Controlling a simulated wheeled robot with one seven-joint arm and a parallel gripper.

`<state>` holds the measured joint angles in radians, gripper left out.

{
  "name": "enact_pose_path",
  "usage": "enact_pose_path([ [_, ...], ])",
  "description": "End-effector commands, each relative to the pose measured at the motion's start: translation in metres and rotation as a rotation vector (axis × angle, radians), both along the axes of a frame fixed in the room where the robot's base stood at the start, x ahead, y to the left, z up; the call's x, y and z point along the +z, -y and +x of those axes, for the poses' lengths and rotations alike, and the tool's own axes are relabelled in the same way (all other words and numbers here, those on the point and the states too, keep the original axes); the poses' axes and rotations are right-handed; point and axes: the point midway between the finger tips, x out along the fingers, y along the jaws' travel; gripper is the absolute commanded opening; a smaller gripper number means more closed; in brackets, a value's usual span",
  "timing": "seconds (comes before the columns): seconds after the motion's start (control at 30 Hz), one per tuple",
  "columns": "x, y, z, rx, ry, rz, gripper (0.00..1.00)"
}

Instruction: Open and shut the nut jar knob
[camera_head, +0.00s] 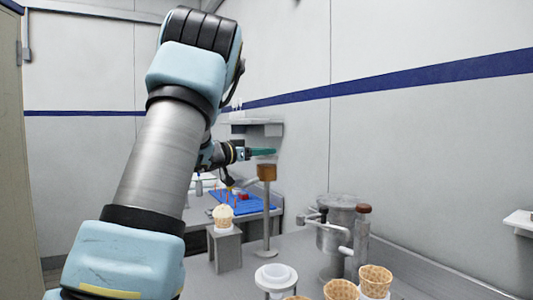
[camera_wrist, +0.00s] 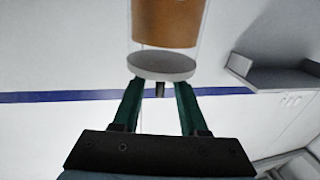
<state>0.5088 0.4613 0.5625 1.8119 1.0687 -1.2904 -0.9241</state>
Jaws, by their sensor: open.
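The nut jar (camera_head: 266,172) shows in the head view as a small brown body on a thin post, right of centre. In the wrist view the clear jar with brown contents (camera_wrist: 165,22) ends in a white disc (camera_wrist: 162,67). A short dark stem, which looks like the knob (camera_wrist: 160,89), sticks out from the disc. My gripper (camera_wrist: 159,87) is open, its two green fingers on either side of the stem with gaps showing. In the head view my gripper (camera_head: 274,152) is level, at the jar's top. The knob is too small to make out there.
Waffle cones (camera_head: 375,278) and a white round holder (camera_head: 275,274) are in front. A filled cone (camera_head: 223,216) stands on a grey stand. A wall shelf (camera_head: 265,128) is behind my gripper.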

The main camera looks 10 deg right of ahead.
Motion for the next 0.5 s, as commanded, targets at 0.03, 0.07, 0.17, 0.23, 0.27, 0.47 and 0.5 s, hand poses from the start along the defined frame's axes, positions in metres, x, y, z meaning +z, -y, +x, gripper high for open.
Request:
enact_pose_path([
  [0.03,-0.001,-0.009,-0.004,0.003,0.002,-0.001,0.42],
  [0.07,-0.002,-0.014,-0.007,0.003,0.002,-0.001,0.42],
  [0.17,-0.002,-0.032,-0.017,0.004,0.002,-0.001,0.42],
  [0.23,-0.002,-0.044,-0.025,0.004,0.002,-0.001,0.42],
  [0.27,-0.002,-0.049,-0.027,0.003,0.001,0.0,0.42],
  [0.47,-0.001,-0.074,-0.042,0.002,0.001,0.0,0.42],
  [0.5,-0.001,-0.077,-0.044,0.002,0.001,0.001,0.42],
])
